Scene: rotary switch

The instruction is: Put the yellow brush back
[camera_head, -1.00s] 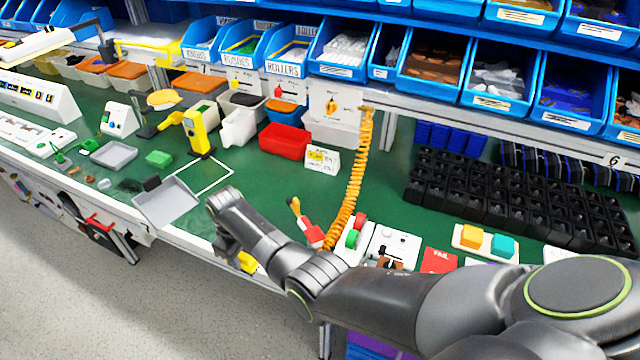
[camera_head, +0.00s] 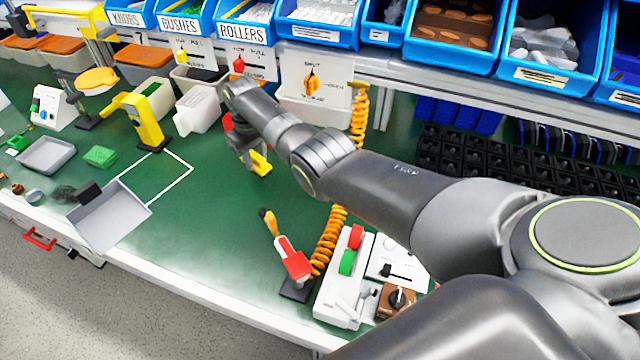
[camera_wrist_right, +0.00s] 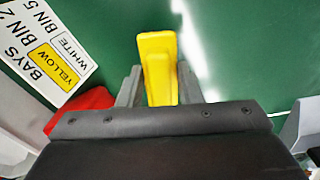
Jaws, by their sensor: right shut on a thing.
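My right gripper (camera_head: 254,162) is over the green bench, below the bins. It is shut on the yellow brush (camera_head: 261,163), and only a short yellow part of it shows beside the dark fingers. In the right wrist view the yellow brush (camera_wrist_right: 158,65) sticks out between the two grey fingers (camera_wrist_right: 160,92) as a tapered yellow piece. Its bristles cannot be made out. The green bench top lies beyond it. My left gripper is not in view.
A white card (camera_wrist_right: 50,52) reads "BAYS", "BIN 2", "YELLOW", "WHITE", "BIN 5". A red bin (camera_wrist_right: 85,108) is at its side. A white-outlined square (camera_head: 178,190) on the bench is empty.

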